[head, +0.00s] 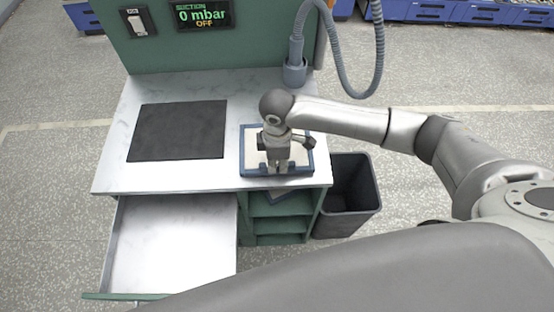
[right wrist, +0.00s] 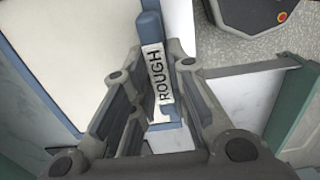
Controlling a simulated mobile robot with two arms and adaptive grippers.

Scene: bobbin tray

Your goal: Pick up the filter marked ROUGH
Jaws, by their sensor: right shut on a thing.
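The filter marked ROUGH (head: 248,140) is a flat pale panel in a blue frame at the right end of the white worktop. In the right wrist view its white label reading ROUGH (right wrist: 157,75) lies between the fingers, beside a raised blue part of the frame. My right gripper (head: 277,168) points down at the filter's near side and is shut on it there. The fingers hide part of the frame. I cannot tell whether the filter touches the worktop. My left gripper is not in view.
A dark square mat (head: 178,131) lies on the worktop (head: 112,165) to the left. An empty drawer (head: 170,245) stands open below. A dark bin (head: 352,190) stands right of the cabinet. A hose (head: 297,50) rises at the back. The display (head: 203,15) reads 0 mbar, OFF.

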